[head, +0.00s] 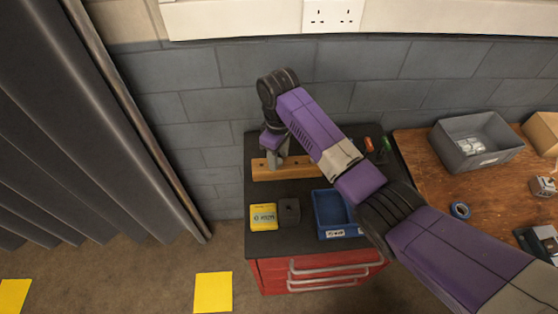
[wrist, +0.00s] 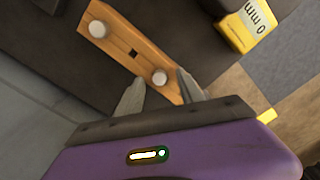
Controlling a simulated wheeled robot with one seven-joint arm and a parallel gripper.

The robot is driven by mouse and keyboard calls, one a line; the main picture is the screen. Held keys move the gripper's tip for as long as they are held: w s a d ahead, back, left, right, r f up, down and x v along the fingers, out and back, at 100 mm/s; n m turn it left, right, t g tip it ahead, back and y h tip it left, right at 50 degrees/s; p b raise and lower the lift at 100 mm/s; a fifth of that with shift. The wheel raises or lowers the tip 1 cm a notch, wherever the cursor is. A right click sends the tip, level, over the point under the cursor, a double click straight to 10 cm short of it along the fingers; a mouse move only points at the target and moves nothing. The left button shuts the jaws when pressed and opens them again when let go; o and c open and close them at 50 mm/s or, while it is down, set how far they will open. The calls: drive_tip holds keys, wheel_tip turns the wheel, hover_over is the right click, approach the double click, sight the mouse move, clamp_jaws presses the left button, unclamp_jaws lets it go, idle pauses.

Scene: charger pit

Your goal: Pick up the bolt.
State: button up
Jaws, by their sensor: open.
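A wooden block (head: 305,168) lies on the black top of a red cabinet. In the wrist view the block (wrist: 130,48) carries two pale round heads that look like bolts, with a dark square hole between them. One bolt head (wrist: 160,77) shows between the fingertips of my gripper (wrist: 160,83); the other bolt head (wrist: 98,29) is at the block's far end. My gripper is open and points down at the block, with a finger on each side of the nearer head. I cannot tell whether the fingers touch it. In the head view my gripper (head: 276,160) hides the bolts.
A yellow box (head: 263,217), a dark block (head: 289,211) and a blue tray (head: 320,226) stand in front of the wooden block. Small red and green items (head: 368,144) lie behind my arm. A grey bin (head: 447,150) stands on the wooden table at right. The wall is close behind.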

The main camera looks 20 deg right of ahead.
drive_tip(key=shift+f, duration=0.2)
clamp_jaws()
drive_tip(key=shift+r, duration=0.15)
drive_tip(key=shift+r, duration=0.6)
wheel_tip(320, 180, up, 19)
drive_tip(key=p, duration=0.6)
drive_tip(key=shift+f+p, duration=0.2)
drive_tip(key=shift+p, duration=0.2)
